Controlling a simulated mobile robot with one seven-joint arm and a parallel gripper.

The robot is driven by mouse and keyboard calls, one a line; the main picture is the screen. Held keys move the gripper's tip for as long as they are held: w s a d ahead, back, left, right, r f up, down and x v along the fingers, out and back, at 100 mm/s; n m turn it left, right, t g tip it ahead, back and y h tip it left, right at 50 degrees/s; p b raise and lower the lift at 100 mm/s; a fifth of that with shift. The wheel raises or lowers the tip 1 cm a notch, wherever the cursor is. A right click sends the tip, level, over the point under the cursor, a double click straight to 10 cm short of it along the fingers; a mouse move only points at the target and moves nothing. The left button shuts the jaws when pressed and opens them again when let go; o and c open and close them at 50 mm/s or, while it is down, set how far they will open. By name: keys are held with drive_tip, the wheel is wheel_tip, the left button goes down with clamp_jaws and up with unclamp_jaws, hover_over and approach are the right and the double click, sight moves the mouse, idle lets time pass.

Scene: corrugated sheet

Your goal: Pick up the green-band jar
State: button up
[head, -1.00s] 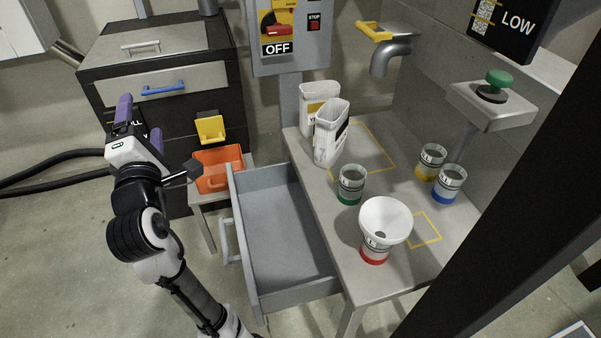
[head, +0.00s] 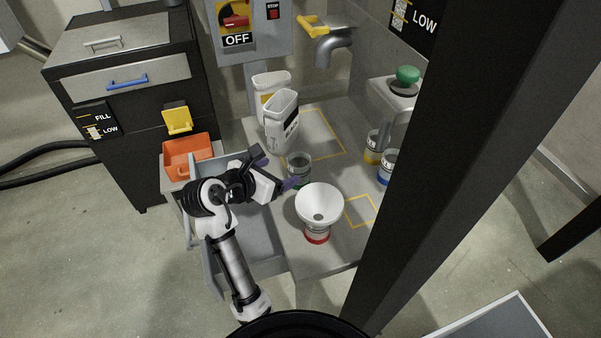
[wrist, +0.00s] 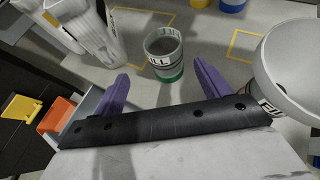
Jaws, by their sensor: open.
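The green-band jar (head: 299,168) stands upright on the grey table, its lower part partly hidden by my gripper in the head view. In the wrist view the jar (wrist: 163,56) is open-topped, with a label and a green band at its base. My gripper (head: 276,172) is open and empty, with purple fingers, just left of the jar in the head view. In the wrist view the jar stands beyond and between the two spread fingertips (wrist: 160,75), apart from them.
A red-band jar (head: 317,235) with a white funnel (head: 319,201) in it stands close on the right. Two white jugs (head: 282,122) stand behind. A yellow-band jar (head: 373,150) and a blue-band jar (head: 386,170) stand farther right. An open drawer (head: 262,235) lies below my arm.

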sight(290, 167)
drive_tip(key=x, duration=0.4)
drive_tip(key=shift+r, duration=0.1)
drive_tip(key=x, duration=0.5)
drive_tip(key=shift+s+d+p, duration=0.15)
drive_tip(key=shift+d+p, duration=0.2)
drive_tip(key=shift+r, duration=0.1)
drive_tip(key=shift+c, duration=0.4)
drive_tip(key=c, duration=1)
drive_tip(key=shift+c, duration=0.2)
drive_tip(key=shift+r, duration=0.15)
wheel_tip(290, 167, up, 19)
drive_tip(key=p, duration=1)
drive_tip(key=shift+p, duration=0.4)
